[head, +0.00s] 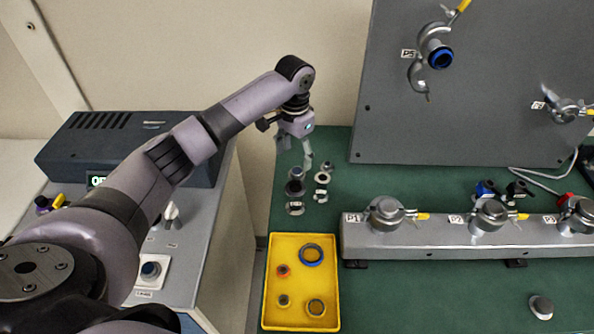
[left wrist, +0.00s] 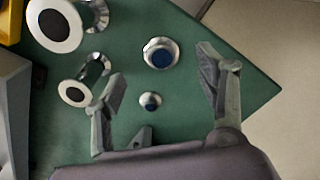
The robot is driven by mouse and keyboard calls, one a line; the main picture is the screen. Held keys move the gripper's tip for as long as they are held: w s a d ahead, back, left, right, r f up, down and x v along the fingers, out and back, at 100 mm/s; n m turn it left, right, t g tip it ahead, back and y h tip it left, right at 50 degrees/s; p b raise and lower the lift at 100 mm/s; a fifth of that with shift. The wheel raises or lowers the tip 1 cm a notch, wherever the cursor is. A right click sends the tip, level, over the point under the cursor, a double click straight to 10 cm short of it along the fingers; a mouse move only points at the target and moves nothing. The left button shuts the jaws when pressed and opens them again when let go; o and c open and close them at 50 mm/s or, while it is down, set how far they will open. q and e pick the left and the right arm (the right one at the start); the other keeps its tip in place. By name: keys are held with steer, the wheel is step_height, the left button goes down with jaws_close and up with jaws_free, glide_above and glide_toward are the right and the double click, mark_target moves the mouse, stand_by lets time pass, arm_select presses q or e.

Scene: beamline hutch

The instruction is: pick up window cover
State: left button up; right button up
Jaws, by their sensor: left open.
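No part is labelled as the window cover, and I cannot tell which one it is. Several small round parts lie on the green table. A blue-centred metal part (head: 295,172) also shows in the left wrist view (left wrist: 161,53). A pale-rimmed, dark-faced part (left wrist: 74,93) and a larger one (left wrist: 54,26) are on the left in that view. My left gripper (head: 297,152) is open and empty above the far end of these parts; its spread fingers (left wrist: 160,82) show in the left wrist view. My right gripper is out of view.
A yellow tray (head: 274,290) with several rings stands in front of the loose parts. A grey rail (head: 440,240) with capped ports marked P1, P2 and P3 runs along the right. A grey upright panel (head: 470,110) stands behind it. A console (head: 205,260) is left of the table.

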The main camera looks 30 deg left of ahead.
mark_target(295, 172)
arm_select(q)
step_height(295, 172, down, 6)
steer(key=shift+r+p, duration=0.25)
steer(key=shift+p, duration=0.65)
steer(key=shift+w+f, duration=0.1)
steer(key=shift+f, duration=0.3)
steer(key=shift+r, duration=0.1)
steer(key=c, duration=1.2)
